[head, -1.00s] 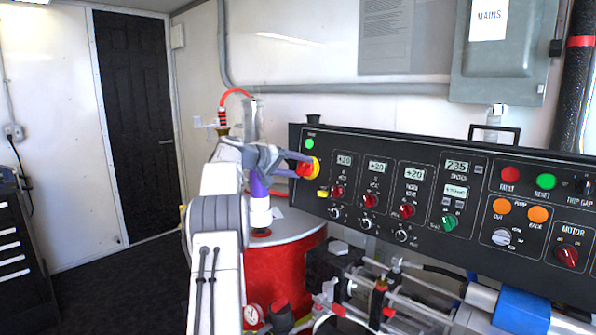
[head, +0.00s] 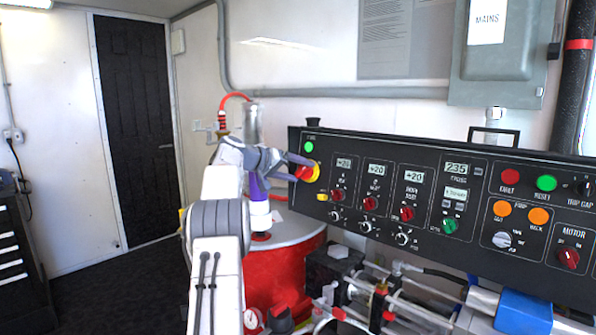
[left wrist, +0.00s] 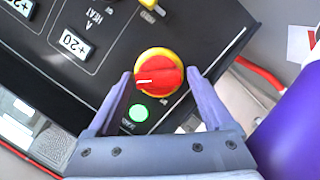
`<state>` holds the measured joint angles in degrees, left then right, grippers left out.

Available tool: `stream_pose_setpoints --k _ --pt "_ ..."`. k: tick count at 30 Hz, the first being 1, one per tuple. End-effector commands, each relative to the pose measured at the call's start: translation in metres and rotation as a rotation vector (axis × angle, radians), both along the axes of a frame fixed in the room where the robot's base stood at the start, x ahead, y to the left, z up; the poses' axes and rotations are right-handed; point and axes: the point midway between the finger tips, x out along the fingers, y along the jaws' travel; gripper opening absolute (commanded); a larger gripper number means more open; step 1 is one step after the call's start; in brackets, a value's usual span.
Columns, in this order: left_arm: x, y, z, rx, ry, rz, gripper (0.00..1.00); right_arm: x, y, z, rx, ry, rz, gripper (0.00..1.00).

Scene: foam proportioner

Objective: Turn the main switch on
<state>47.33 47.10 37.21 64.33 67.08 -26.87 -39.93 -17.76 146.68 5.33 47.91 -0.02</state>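The main switch is a red rotary knob on a yellow round plate (head: 314,173) at the left end of the black control panel. In the left wrist view the switch (left wrist: 159,74) shows face-on, with a white mark pointing left. My left gripper (head: 304,170) is at the switch. Its two fingers (left wrist: 158,78) stand apart, one on each side of the knob, with small gaps showing beside it; contact is unclear. A lit green lamp (left wrist: 139,112) is beside the switch, between the fingers. My right gripper is not in view.
The black panel (head: 335,230) carries several knobs, displays and buttons to the right. A purple cylinder (left wrist: 295,130) is close beside the gripper. Pipes and valves lie under the panel.

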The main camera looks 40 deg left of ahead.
Motion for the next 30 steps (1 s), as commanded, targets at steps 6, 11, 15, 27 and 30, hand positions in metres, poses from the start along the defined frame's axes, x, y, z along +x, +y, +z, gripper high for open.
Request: stream_pose_setpoints --k 6,11,15,27,30 --pt "0.000 0.000 0.001 -0.001 -0.003 0.002 0.97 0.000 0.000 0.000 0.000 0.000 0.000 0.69" --pt "-0.002 0.001 0.003 -0.001 -0.005 0.003 0.97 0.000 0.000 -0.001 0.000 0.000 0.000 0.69" --pt "-0.017 0.006 0.008 0.001 -0.006 0.005 0.97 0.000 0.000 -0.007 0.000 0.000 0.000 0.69" --pt "-0.083 0.024 0.034 0.000 -0.005 0.005 0.97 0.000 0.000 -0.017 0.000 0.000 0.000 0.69" --pt "-0.091 0.026 0.037 -0.001 -0.004 0.003 0.97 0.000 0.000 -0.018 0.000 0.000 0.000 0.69"
